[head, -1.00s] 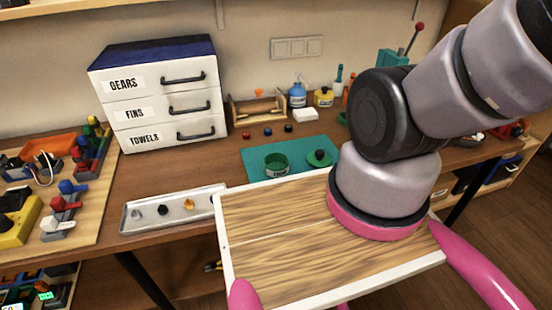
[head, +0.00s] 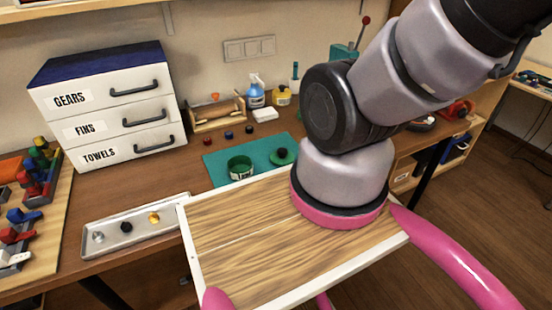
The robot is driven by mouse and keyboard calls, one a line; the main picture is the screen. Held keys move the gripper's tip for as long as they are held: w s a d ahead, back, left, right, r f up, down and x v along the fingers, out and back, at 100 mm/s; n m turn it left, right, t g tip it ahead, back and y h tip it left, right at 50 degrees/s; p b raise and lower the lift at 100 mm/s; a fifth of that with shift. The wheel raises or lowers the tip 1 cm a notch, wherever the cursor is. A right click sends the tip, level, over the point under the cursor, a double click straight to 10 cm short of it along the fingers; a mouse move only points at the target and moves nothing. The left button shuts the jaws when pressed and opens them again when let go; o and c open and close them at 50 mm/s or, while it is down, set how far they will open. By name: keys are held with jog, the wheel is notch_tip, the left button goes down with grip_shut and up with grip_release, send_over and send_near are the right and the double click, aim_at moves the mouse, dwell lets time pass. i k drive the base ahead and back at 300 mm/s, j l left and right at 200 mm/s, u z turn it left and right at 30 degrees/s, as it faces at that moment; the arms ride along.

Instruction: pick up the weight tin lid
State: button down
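A green tin (head: 240,167) with a pale label stands open on the teal mat (head: 222,160) in the head view. A green round lid with a dark knob (head: 282,154) lies on the same mat, just right of the tin and apart from it. The lid's near right side is close to my arm in the picture. My arm rises from my wooden-topped base and leans to the upper right. My gripper is outside the picture.
A metal tray (head: 137,228) with several small parts lies left of my base. A drawer cabinet (head: 104,110) stands at the back left. A blue spray bottle (head: 256,92), a yellow bottle (head: 281,96) and a wooden holder (head: 214,112) stand behind the mat.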

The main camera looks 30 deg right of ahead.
aim_at(281, 157)
jog(key=l+z, duration=0.2)
jog(key=z, duration=0.15)
jog(key=l+z, duration=0.45)
jog(key=z, duration=0.25)
jog(key=k+l, duration=0.05)
